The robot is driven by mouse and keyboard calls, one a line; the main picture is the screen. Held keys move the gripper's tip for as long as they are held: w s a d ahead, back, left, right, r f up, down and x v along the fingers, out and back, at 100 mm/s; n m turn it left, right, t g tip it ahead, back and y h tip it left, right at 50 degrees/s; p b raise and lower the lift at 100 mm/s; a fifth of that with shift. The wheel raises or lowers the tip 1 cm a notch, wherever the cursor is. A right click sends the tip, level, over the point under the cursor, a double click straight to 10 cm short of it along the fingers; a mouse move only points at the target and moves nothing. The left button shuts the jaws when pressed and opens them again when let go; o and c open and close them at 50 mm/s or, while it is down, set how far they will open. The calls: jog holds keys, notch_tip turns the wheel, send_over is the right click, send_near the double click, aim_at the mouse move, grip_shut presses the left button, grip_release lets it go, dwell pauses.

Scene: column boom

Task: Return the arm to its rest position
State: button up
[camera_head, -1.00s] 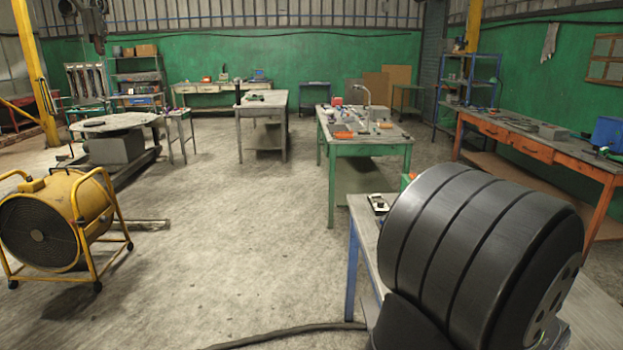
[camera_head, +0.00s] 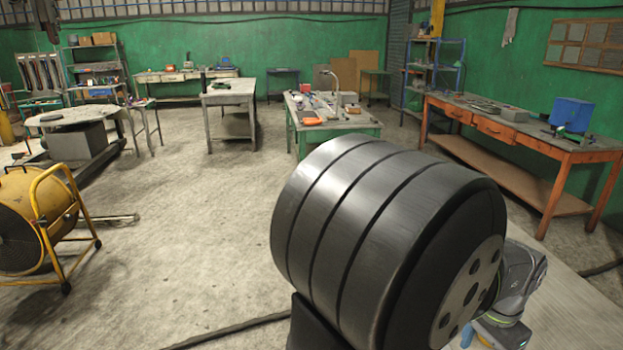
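My gripper is not clearly seen in the head view. A large dark grooved cylinder with a holed end face fills the lower middle and right; it looks like a part of my own arm close to the camera. It hides much of what lies behind and below it. Whether my arm is folded or stretched out cannot be told.
A pale surface (camera_head: 575,312) lies at the lower right, with a grey device (camera_head: 520,275) beside the cylinder. An orange workbench (camera_head: 497,131) stands at right, a green table (camera_head: 340,131) behind, a yellow fan (camera_head: 40,215) at left. Open floor (camera_head: 180,230) lies between.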

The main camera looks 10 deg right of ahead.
notch_tip(320, 180, down, 12)
jog(key=shift+f, duration=0.1)
jog(key=r, duration=0.5)
jog(key=shift+s+r, duration=0.1)
jog(key=shift+s, duration=0.1)
jog(key=s+r, duration=0.6)
jog(key=s, duration=0.5)
jog(key=w+d+n, duration=0.3)
jog(key=w+d, duration=0.1)
jog(key=w, duration=1.2)
jog(key=w+a+f+n, duration=0.1)
jog(key=w+a+n, duration=0.2)
jog(key=w, duration=1.6)
jog(key=shift+w+a, duration=0.4)
jog(key=shift+a, duration=0.25)
